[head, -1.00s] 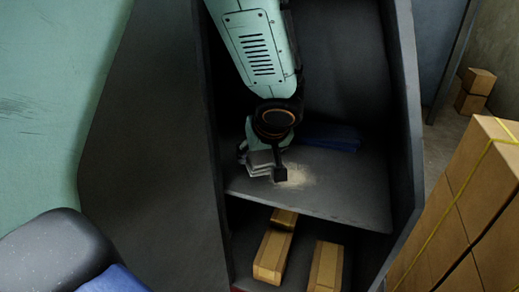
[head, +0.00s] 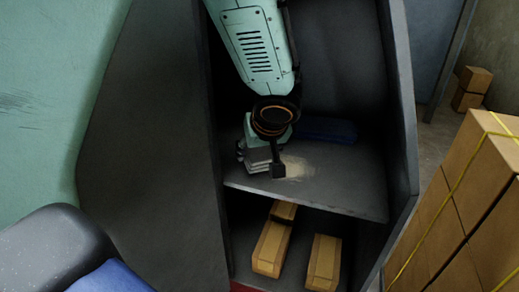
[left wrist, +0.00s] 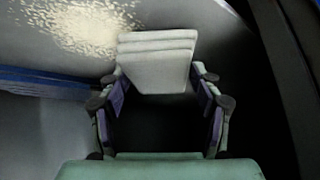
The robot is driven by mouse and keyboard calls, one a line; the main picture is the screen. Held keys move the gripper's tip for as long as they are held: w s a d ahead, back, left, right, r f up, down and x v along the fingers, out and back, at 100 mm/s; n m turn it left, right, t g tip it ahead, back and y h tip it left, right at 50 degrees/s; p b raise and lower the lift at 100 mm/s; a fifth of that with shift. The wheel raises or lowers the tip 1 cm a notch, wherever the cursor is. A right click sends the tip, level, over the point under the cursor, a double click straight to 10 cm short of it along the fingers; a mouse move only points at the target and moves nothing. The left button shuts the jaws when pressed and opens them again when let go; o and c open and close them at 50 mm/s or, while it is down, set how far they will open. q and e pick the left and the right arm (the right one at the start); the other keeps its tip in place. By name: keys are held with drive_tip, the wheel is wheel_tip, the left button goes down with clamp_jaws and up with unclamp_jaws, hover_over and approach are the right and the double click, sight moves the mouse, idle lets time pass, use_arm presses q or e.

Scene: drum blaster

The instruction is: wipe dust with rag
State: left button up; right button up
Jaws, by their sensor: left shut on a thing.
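My left gripper (head: 262,150) is inside a dark grey cabinet, just above its upper shelf (head: 340,192). It is shut on a folded light grey rag (head: 256,161), which also shows between the fingers in the left wrist view (left wrist: 157,60). The rag is low at the shelf's left side; whether it touches the surface is unclear. A patch of pale dust (head: 298,166) lies on the shelf just right of the rag in the head view. In the left wrist view the dust (left wrist: 80,25) is flaky and lies up and left of the rag. My right gripper is out of view.
A blue folded item (head: 328,130) lies at the back of the shelf, behind the dust. Long boxes (head: 323,262) lie in the compartment below. The cabinet's side wall (head: 150,150) stands close on the left. Stacked cartons (head: 455,210) stand at the right. The shelf's front right is clear.

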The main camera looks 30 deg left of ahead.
use_arm(q)
drive_tip(key=shift+s+a+f, duration=0.1)
drive_tip(key=shift+s, duration=0.1)
drive_tip(key=shift+a+f, duration=0.1)
drive_tip(key=shift+w+f+b, duration=0.35)
drive_tip(key=shift+w+f, duration=0.05)
drive_tip(key=shift+w, duration=0.25)
drive_tip(key=shift+s, duration=0.2)
drive_tip(key=shift+s+b, duration=0.3)
drive_tip(key=shift+s, duration=0.05)
drive_tip(key=shift+w+f, duration=0.15)
drive_tip(key=shift+w+f+b, duration=0.25)
drive_tip(key=shift+w+b, duration=0.05)
drive_tip(key=shift+w, duration=0.05)
drive_tip(key=shift+s, duration=0.3)
drive_tip(key=shift+s+f+b, duration=0.1)
drive_tip(key=shift+b, duration=0.25)
